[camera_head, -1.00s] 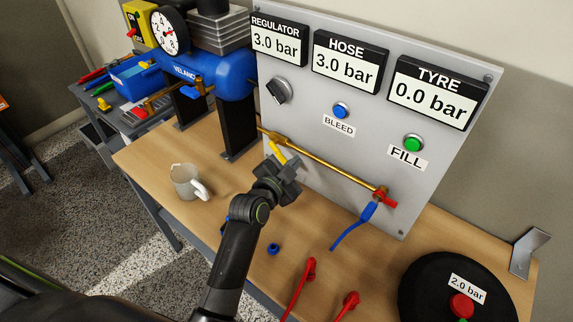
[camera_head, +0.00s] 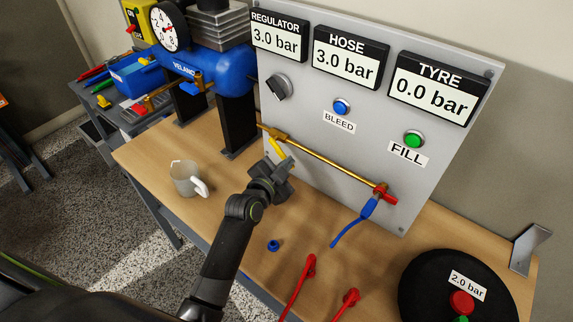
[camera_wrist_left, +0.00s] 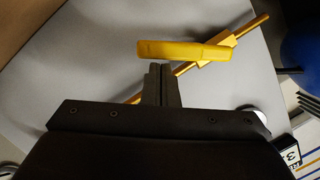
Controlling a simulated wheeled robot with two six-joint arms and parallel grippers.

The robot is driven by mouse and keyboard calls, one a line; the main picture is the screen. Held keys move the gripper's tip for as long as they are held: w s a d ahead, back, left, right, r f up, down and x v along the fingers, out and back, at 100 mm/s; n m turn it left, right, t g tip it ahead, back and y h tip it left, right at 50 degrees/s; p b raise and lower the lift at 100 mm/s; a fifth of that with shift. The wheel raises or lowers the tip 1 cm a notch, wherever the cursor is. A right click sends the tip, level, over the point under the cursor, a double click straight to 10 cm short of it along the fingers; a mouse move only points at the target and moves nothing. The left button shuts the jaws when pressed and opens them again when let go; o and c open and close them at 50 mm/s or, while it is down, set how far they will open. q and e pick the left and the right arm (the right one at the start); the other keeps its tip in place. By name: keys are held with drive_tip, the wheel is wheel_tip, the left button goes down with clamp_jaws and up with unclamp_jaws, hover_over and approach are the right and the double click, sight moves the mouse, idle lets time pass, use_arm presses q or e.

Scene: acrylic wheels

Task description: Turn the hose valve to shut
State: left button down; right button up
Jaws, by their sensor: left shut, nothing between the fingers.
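The hose valve's yellow lever (camera_head: 278,149) is on the left end of the brass pipe (camera_head: 325,163) on the grey panel. It slants downward at an angle to the pipe, and also shows in the left wrist view (camera_wrist_left: 185,50). My left gripper (camera_head: 284,167) is at the lever's lower end. In the left wrist view its fingers (camera_wrist_left: 161,75) are together and empty, just below the lever in the picture; I cannot tell whether they touch it. The HOSE display (camera_head: 346,62) reads 3.0 bar. My right gripper is not in view.
The blue compressor (camera_head: 205,73) stands left of the panel. A white mug (camera_head: 186,179) and a small blue cap (camera_head: 273,245) are on the bench. A blue hose (camera_head: 350,225) hangs from the pipe's right end. Red-handled items (camera_head: 310,264) and a black wheel (camera_head: 425,285) are in front.

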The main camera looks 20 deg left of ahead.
use_arm(q)
drive_tip(key=f+m+b, duration=0.1)
drive_tip(key=m+b, duration=0.1)
drive_tip(key=b, duration=0.1)
drive_tip(key=a+f+m+t+b, duration=0.1)
drive_tip(key=b, duration=0.2)
drive_tip(key=a+f+m+y+b, duration=0.1)
drive_tip(key=f+m+b, duration=0.1)
drive_tip(key=b, duration=0.1)
drive_tip(key=shift+w+f+m+b, duration=0.1)
drive_tip(key=shift+w+m+b, duration=0.2)
drive_tip(key=shift+w, duration=0.05)
drive_tip(key=shift+a+m+t, duration=0.15)
drive_tip(key=shift+m+t, duration=0.15)
drive_tip(key=shift+w+a+f+b, duration=0.1)
drive_tip(key=shift+a+b, duration=0.05)
drive_tip(key=shift+b, duration=0.25)
drive_tip(key=shift+w+a, duration=0.1)
drive_tip(key=shift+a, duration=0.1)
drive_tip(key=shift+a+f+b, duration=0.1)
drive_tip(key=shift+b, duration=0.2)
